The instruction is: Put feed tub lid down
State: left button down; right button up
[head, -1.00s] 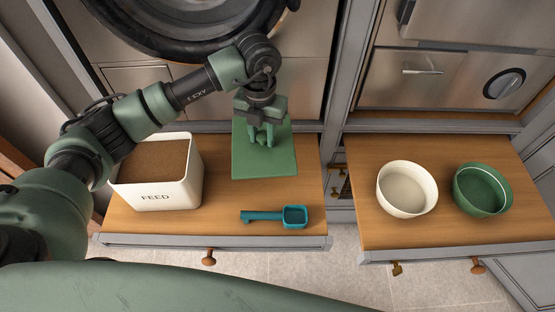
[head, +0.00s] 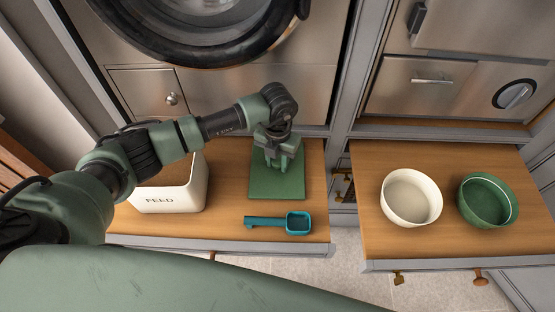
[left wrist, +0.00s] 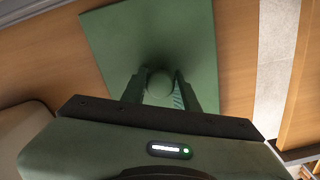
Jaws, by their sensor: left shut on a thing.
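The feed tub lid (head: 278,186) is a flat green square with a knob. It lies level at the right back of the left drawer-top surface, and I cannot tell for sure whether it touches the wood. My left gripper (head: 278,160) is above it, shut on its knob. In the left wrist view the fingers (left wrist: 160,90) close around the round knob, with the green lid (left wrist: 185,35) spread beyond them. The cream feed tub (head: 172,196), lettered FEED, stands open to the left with brown feed inside, partly hidden by my left arm. My right gripper is out of view.
A teal scoop (head: 280,223) lies in front of the lid. A cream bowl (head: 411,198) and a green bowl (head: 487,200) stand on the right pulled-out wooden surface (head: 380,245). A gap separates the two surfaces.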

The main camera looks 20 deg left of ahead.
aim_at(278, 161)
pick_arm(q)
jog(key=shift+f, duration=0.25)
jog(key=c, duration=1.1)
grip_release()
jog(key=shift+r, duration=0.15)
jog(key=shift+r, duration=0.55)
notch_tip(278, 161, up, 11)
jog(key=shift+r+b, duration=0.1)
jog(key=shift+b, duration=1)
